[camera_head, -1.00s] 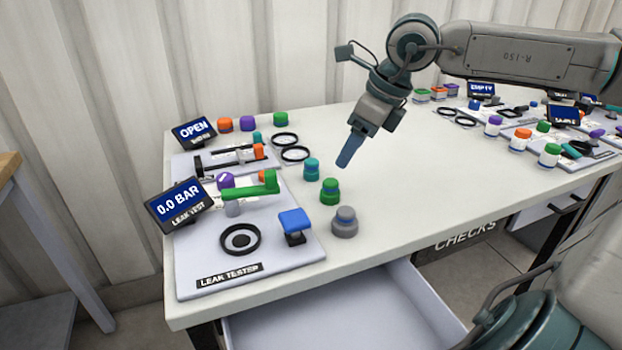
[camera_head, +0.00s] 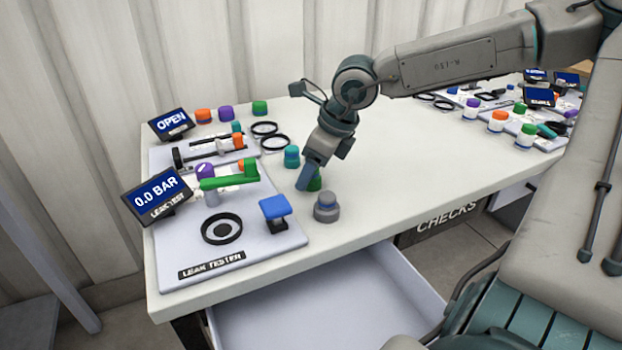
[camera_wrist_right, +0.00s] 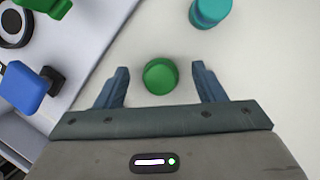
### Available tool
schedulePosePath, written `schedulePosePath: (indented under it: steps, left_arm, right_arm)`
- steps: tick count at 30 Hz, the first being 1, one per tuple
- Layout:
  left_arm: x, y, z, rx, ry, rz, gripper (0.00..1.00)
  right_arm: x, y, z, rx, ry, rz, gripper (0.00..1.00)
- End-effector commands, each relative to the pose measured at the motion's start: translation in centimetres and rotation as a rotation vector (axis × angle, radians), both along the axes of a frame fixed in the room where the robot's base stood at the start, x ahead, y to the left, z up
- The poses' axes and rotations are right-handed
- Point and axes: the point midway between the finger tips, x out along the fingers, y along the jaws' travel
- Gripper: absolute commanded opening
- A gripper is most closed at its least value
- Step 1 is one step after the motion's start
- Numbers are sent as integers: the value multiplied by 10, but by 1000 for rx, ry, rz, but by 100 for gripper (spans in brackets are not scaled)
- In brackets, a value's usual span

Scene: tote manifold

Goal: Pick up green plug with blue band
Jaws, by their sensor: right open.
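The green plug (camera_head: 315,183) stands on the white table, partly hidden behind my right gripper (camera_head: 306,178) in the head view. In the right wrist view its round green top (camera_wrist_right: 160,76) lies between the two blue-grey fingers of the right gripper (camera_wrist_right: 160,68). The fingers are apart, with a gap on each side of the plug, and hold nothing. The blue band cannot be made out now. My left gripper is not in view.
A teal plug (camera_head: 292,157) stands behind the green one and a grey plug (camera_head: 326,208) in front. The leak tester board (camera_head: 215,262) with its blue-topped clamp (camera_head: 275,207) lies to the left. An open drawer (camera_head: 330,300) is below.

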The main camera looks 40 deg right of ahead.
Motion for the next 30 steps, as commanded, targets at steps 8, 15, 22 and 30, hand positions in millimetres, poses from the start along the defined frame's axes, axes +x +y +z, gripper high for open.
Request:
schedulePosePath:
  steps: [8,15,22,30]
  left_arm:
    - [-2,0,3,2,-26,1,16]
    - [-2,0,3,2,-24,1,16]
    - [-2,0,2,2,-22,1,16]
    - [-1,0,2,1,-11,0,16]
  right_arm:
    - [3,1,-7,0,-1,0,63]
    - [3,1,-7,0,-1,0,36]
    - [3,1,-7,0,-1,0,14]
    - [3,1,-5,0,-1,0,14]
